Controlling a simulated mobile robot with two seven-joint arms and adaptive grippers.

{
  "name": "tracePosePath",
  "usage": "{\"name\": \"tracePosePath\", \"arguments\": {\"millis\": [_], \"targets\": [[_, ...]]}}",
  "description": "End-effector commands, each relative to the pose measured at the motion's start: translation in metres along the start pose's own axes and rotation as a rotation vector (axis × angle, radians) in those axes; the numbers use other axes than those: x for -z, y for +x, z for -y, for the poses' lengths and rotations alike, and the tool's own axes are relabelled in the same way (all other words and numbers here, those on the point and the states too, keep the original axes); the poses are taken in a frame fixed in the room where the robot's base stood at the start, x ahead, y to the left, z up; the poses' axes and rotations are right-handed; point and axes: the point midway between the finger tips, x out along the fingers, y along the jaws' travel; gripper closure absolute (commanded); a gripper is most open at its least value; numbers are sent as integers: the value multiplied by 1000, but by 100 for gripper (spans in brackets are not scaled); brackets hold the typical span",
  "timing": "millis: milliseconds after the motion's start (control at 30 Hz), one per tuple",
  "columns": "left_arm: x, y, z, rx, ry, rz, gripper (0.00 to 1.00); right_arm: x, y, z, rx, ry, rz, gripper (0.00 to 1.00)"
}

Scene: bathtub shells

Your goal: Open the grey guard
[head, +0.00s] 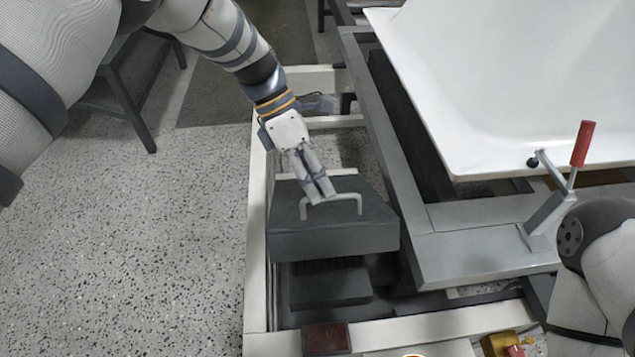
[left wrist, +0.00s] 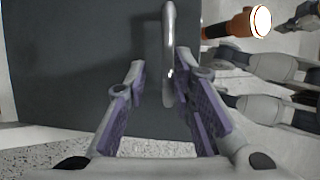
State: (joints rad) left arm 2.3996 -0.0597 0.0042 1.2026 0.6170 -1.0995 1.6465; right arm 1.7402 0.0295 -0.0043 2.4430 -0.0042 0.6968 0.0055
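The grey guard (head: 325,243) is a dark grey box-shaped cover with a light bar handle (head: 358,204) on top. It sits inside the pale frame in the head view. My left gripper (head: 322,196) is at the left part of the handle. In the left wrist view, the guard (left wrist: 80,65) is a dark flat panel. There my left gripper (left wrist: 161,70) has its fingers apart, with the handle (left wrist: 168,30) between them, closer to the right finger. A gap shows on the left side, so it is not clamped. My right gripper is not in view.
A white bathtub shell (head: 510,80) rests at the right on a grey frame (head: 480,260). A red-handled clamp (head: 581,145) stands on that frame. A dark block (head: 330,288) lies below the guard's front edge.

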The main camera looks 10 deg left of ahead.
Motion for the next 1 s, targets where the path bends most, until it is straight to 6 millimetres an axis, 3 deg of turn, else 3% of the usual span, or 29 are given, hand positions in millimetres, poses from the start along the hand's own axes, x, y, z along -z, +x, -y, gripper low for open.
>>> {"name": "tracePosePath", "arguments": {"millis": [567, 667, 1000], "targets": [[0, -2, 0, -1, -1, -1, 70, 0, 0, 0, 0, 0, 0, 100], [0, -19, 0, -3, 1, 0, 70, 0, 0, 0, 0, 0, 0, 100], [0, -104, -1, -4, -1, 1, 70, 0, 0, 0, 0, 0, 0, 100]]}}
